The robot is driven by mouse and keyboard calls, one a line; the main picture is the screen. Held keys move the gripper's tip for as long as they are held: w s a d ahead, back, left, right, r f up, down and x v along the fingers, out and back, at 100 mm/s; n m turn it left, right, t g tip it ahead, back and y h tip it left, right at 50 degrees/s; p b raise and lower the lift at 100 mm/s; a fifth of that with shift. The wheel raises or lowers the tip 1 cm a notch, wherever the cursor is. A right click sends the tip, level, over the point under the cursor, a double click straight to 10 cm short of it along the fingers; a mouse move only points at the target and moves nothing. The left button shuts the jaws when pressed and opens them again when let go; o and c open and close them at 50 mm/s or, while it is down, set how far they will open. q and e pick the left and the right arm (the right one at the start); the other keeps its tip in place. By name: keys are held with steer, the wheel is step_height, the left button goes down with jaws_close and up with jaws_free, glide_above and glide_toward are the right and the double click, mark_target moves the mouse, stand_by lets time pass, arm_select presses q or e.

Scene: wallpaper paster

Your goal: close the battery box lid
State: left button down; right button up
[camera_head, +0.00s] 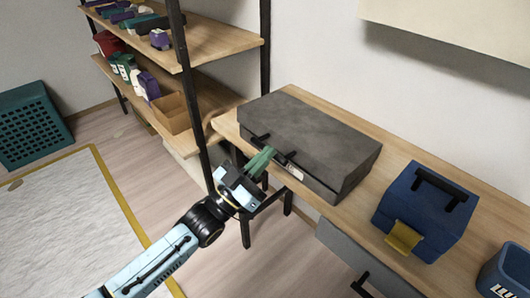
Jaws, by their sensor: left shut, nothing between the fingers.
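A large dark grey box (325,135) stands on the wooden table against the wall. Its broad flat lid looks lowered, and black fittings and a pale label show on its front. My left gripper (262,161) is shut and empty, with its green fingers at the front left of this box, by the black fittings. I cannot tell whether the fingers touch the box. My right gripper is not in view.
A blue box (415,208) with a black handle and yellow latch stands right of the grey box. A blue bin (505,272) is at the right edge. A shelf (215,46) with black posts stands close left of the table. Open floor lies at the lower left.

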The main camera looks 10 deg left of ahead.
arm_select(q)
steer(key=shift+s+a+f, duration=0.1)
steer(key=shift+s+f, duration=0.05)
steer(key=shift+f, duration=0.75)
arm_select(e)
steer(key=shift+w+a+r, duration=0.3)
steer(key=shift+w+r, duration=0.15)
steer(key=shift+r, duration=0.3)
arm_select(q)
steer(key=shift+f, duration=0.15)
steer(key=b+v, duration=0.2)
steer(key=v, duration=0.7)
steer(key=shift+s+f, duration=0.25)
steer(key=shift+f, duration=0.05)
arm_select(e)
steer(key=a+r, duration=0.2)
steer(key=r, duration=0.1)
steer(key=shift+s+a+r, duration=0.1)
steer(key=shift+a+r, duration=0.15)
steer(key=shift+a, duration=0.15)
